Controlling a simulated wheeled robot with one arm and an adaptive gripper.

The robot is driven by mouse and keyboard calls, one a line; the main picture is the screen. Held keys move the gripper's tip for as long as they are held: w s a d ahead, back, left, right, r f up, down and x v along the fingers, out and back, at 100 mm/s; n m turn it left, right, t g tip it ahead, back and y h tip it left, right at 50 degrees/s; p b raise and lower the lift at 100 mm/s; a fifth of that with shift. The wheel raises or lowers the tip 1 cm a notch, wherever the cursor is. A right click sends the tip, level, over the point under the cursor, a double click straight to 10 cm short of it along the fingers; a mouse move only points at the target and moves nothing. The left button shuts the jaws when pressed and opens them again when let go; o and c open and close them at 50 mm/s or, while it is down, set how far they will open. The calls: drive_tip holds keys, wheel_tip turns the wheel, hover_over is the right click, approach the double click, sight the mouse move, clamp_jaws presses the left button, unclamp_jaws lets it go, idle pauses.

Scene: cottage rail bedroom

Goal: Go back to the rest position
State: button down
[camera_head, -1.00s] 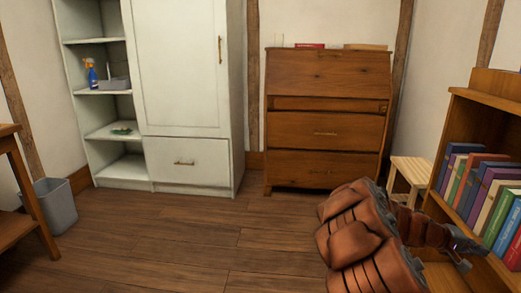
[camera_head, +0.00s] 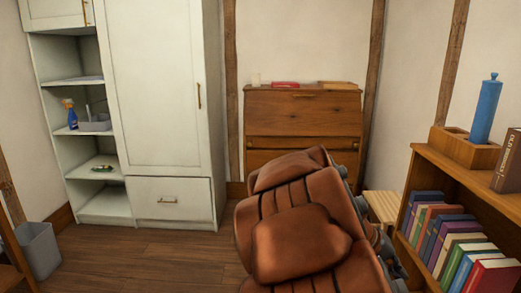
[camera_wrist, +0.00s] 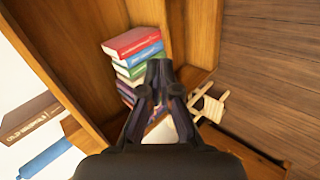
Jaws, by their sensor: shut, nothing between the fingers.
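My gripper (camera_wrist: 160,72) shows in the wrist view with its dark fingers together and nothing between them. Beyond the fingertips are the bookcase (camera_wrist: 95,40) and its row of books (camera_wrist: 135,47); I see no contact with them. In the head view my brown-padded arm is folded large in the lower middle and right. It hides most of the gripper there, as well as the lower part of the desk.
The bookcase (camera_head: 460,170) with books (camera_head: 470,245) stands close on the right, with a blue bottle (camera_head: 487,105) on top. A wooden stool (camera_head: 382,206), a bureau (camera_head: 300,115), a white wardrobe (camera_head: 155,90) and a bin (camera_head: 38,248) surround clear floor (camera_head: 150,255).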

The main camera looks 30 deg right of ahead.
drive_tip(key=s+a+r+n+t+y+p, duration=0.1)
drive_tip(key=a+r+p, duration=0.4)
drive_tip(key=a, duration=0.6)
drive_tip(key=s+a+r+n+t+y+p, duration=0.1)
drive_tip(key=s+a+r+n+y+p, duration=0.2)
drive_tip(key=a+p, duration=0.4)
drive_tip(key=s+a+r+n+y+p, duration=0.2)
drive_tip(key=a+r+p, duration=0.4)
drive_tip(key=a, duration=0.9)
drive_tip(key=shift+s+r+n+t+y, duration=0.15)
drive_tip(key=shift+r+n+t+y, duration=0.25)
drive_tip(key=shift+r+n+y, duration=0.45)
drive_tip(key=shift+d+f, duration=0.1)
